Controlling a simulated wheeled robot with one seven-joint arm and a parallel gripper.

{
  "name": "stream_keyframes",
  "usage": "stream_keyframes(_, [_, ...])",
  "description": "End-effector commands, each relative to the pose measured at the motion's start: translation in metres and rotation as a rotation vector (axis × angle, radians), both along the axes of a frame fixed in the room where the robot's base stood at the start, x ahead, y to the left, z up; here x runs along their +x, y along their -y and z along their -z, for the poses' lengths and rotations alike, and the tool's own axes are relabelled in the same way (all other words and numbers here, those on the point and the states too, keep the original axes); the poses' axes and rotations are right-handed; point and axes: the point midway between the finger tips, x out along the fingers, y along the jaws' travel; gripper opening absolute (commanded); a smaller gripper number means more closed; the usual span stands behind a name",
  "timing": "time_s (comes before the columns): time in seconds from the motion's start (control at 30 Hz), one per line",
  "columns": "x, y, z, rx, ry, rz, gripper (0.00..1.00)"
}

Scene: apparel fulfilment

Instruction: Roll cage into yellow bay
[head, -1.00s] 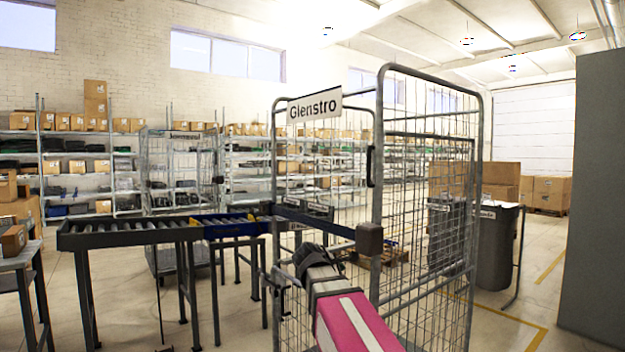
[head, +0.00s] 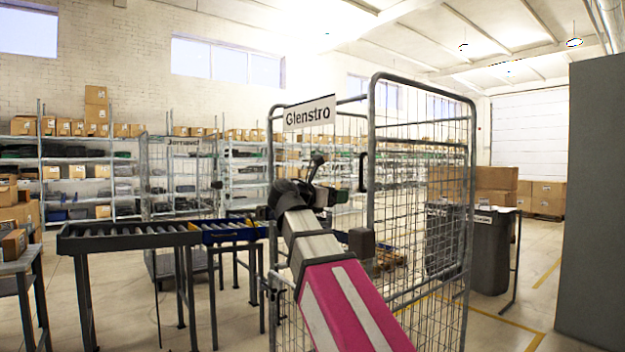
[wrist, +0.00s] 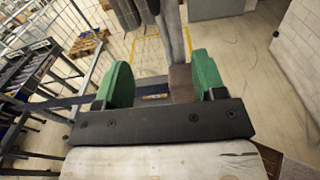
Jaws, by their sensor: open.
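The roll cage (head: 470,180), a grey wire-mesh frame with a "Glenstro" sign (head: 309,113), stands upright in front of me. My pink and grey arm reaches up across its near side and partly hides it. My gripper (wrist: 163,80) is open, with green pads apart in the wrist view. A grey upright post (wrist: 172,30) and a brownish block show between and beyond the pads; I cannot tell whether they touch. Yellow floor lines (head: 545,272) mark a bay to the right, partly seen through the mesh; they also show in the wrist view (wrist: 148,46).
A roller conveyor (head: 130,235) stands left of the cage. Dark bins (head: 490,250) and stacked cartons (head: 545,197) stand behind it to the right. A tall grey panel (head: 610,200) closes the right edge. Another cage (head: 180,180) stands behind the conveyor.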

Motion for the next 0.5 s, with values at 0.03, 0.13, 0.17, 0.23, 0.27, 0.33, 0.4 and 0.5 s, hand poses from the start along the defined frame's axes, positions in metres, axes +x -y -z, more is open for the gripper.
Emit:
stream_keyframes(0.03, [-0.004,-0.002,-0.013,-0.027,-0.007,0.004,0.64])
stream_keyframes(0.13, [-0.01,-0.003,-0.027,-0.068,-0.021,0.014,0.64])
stream_keyframes(0.17, [-0.011,-0.003,-0.029,-0.075,-0.024,0.016,0.64])
stream_keyframes(0.23, [-0.011,-0.002,-0.032,-0.084,-0.027,0.019,0.64])
stream_keyframes(0.27, [-0.011,-0.001,-0.032,-0.086,-0.028,0.019,0.64])
stream_keyframes(0.33, [-0.009,0.002,-0.032,-0.086,-0.028,0.02,0.64])
stream_keyframes(0.4, [-0.007,0.006,-0.032,-0.085,-0.028,0.019,0.64])
stream_keyframes(0.5, [-0.002,0.014,-0.032,-0.084,-0.028,0.02,0.64])
